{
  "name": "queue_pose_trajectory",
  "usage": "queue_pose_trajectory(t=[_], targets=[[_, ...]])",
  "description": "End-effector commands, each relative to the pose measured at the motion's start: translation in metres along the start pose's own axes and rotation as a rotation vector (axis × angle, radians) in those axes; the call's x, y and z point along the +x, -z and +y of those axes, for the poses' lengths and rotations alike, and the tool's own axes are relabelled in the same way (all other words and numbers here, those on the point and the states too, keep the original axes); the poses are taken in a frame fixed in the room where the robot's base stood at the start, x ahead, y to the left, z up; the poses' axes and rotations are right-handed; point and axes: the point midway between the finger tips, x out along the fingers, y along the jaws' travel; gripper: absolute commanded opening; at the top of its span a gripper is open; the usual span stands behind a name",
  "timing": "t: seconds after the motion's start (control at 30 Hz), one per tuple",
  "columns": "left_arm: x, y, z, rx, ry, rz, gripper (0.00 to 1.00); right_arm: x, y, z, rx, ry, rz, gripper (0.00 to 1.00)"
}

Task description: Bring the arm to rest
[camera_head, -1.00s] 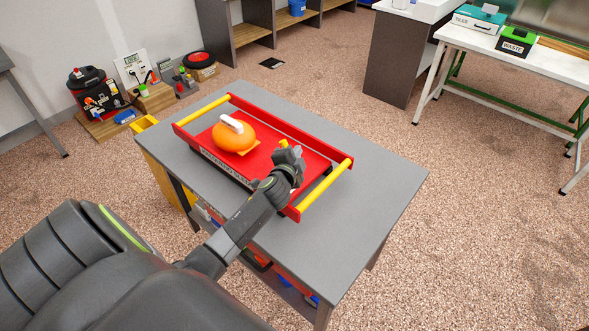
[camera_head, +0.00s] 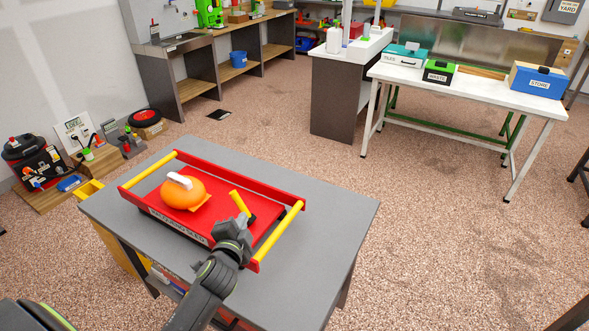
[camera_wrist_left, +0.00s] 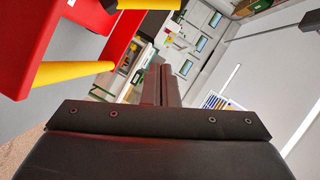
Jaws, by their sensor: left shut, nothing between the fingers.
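My left gripper (camera_head: 236,232) is at the near right corner of the red tray (camera_head: 228,163), overlapping its front wall in the head view. Its fingers show in the left wrist view (camera_wrist_left: 160,86), shut together with nothing between them. The tray has yellow end bars and sits on a grey table (camera_head: 325,222). One yellow bar (camera_wrist_left: 75,73) and red tray wall show at the upper left of the left wrist view. My right gripper is not in view.
On the tray are an orange rounded object with a white handle (camera_head: 184,192) and a yellow-handled item (camera_head: 240,203), its lower part partly hidden by my gripper. The table's right side is bare. A white bench (camera_head: 470,88) with boxes stands across open floor.

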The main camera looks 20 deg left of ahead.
Motion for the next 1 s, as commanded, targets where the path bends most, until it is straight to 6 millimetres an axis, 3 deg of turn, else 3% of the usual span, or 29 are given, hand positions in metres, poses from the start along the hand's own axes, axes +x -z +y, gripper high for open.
queue_pose_trajectory(t=[0.2,0.33,0.6,1.0], targets=[[-0.005,-0.004,0.003,-0.027,-0.016,-0.021,0.0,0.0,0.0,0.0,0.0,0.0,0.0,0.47],[-0.032,-0.024,0.017,-0.143,-0.09,-0.121,0.0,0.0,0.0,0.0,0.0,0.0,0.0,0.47],[-0.143,-0.067,0.064,-0.511,-0.365,-0.469,0.0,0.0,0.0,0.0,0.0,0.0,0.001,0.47],[-0.263,-0.075,0.091,-0.746,-0.624,-0.784,0.0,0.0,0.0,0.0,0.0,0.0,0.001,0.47]])
